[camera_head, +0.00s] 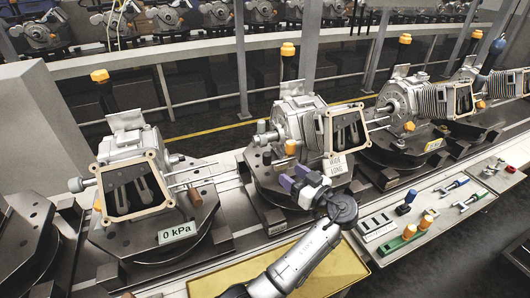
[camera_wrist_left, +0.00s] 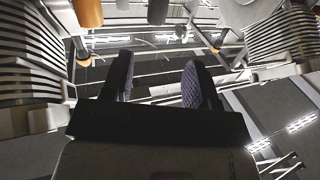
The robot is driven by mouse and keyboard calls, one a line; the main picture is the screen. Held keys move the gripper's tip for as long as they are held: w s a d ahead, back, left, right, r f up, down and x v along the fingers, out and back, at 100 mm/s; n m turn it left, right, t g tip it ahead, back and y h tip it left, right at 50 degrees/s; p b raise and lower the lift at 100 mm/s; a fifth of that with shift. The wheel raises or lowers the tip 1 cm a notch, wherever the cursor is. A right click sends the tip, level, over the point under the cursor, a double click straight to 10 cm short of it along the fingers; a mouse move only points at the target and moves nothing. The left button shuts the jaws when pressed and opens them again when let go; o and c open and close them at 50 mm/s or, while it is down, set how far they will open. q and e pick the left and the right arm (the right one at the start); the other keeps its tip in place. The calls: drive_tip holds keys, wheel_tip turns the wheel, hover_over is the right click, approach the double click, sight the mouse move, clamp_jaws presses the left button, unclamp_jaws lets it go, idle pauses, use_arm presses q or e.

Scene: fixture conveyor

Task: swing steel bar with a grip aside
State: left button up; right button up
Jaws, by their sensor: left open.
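My left gripper (camera_head: 294,177) is open and empty, in front of the second fixture from the left. Its two fingers also show in the left wrist view (camera_wrist_left: 158,78), apart, with nothing between them. An orange grip (camera_head: 290,147) stands just beyond the fingers, on the front of that fixture. An orange cylinder (camera_wrist_left: 88,12), likely a grip, shows at the upper left of the wrist view, apart from the fingers. Which steel bar carries the grip is hard to tell. My right gripper is not in view.
A grey casting with a framed opening (camera_head: 127,188) sits on the left fixture, beside a "0 kPa" sign (camera_head: 178,232). Another casting (camera_head: 300,115) sits behind my gripper. A yellow tray (camera_head: 215,282) lies in front. A tool panel (camera_head: 395,235) is at the right.

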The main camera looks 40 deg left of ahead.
use_arm(q)
drive_tip(key=w+a, duration=0.3)
drive_tip(key=a, duration=1)
drive_tip(key=shift+a, duration=0.15)
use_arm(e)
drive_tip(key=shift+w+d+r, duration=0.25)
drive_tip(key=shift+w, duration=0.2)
use_arm(q)
drive_tip(key=shift+r, duration=0.1)
drive_tip(key=c, duration=0.9)
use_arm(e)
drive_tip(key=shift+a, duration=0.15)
